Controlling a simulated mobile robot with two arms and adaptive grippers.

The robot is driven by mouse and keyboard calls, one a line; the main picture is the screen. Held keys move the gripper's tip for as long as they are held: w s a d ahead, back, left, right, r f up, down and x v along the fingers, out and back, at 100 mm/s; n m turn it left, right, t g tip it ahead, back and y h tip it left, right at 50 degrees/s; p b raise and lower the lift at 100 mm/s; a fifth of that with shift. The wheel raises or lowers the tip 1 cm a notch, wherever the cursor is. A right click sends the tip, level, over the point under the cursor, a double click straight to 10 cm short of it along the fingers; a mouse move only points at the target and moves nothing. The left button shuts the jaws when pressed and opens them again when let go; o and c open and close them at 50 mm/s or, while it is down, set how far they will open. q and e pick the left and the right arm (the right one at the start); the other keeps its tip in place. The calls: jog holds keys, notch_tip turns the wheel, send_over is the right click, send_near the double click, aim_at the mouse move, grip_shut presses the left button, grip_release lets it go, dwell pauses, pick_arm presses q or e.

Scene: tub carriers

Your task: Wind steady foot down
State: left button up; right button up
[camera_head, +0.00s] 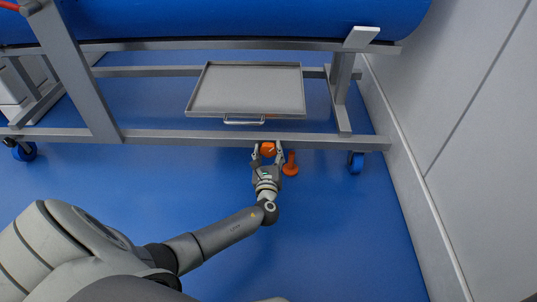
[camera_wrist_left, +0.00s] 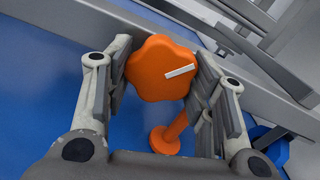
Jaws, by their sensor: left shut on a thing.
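The steady foot has an orange lobed knob (camera_wrist_left: 155,75) with a white mark. Its orange foot post with a round base (camera_wrist_left: 167,136) shows below the knob in the left wrist view. In the head view the knob (camera_head: 268,149) sits at the carrier's lower front rail, and the foot (camera_head: 290,166) stands just right of my gripper. My left gripper (camera_head: 267,155) is shut on the knob; its two fingers (camera_wrist_left: 152,88) lie on either side of it. I cannot tell whether the base touches the floor. My right gripper is not in view.
A grey carrier frame (camera_head: 200,137) bears a large blue tub (camera_head: 220,20). A grey tray (camera_head: 250,88) with a handle sits low in it. A blue castor (camera_head: 356,162) is at the right. A grey wall (camera_head: 470,150) stands at the right. The blue floor in front is clear.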

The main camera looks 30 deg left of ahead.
pick_arm(q)
jog(key=n+b, duration=0.1)
jog(key=n, duration=0.2)
jog(key=shift+d+f+n, duration=0.1)
jog(key=shift+n, duration=0.2)
jog(key=shift+n+b, duration=0.65)
jog(key=shift+n, duration=0.85)
jog(key=o, duration=1)
jog(key=v, duration=0.7)
jog(key=shift+s+d, duration=0.15)
jog(key=shift+s, duration=0.05)
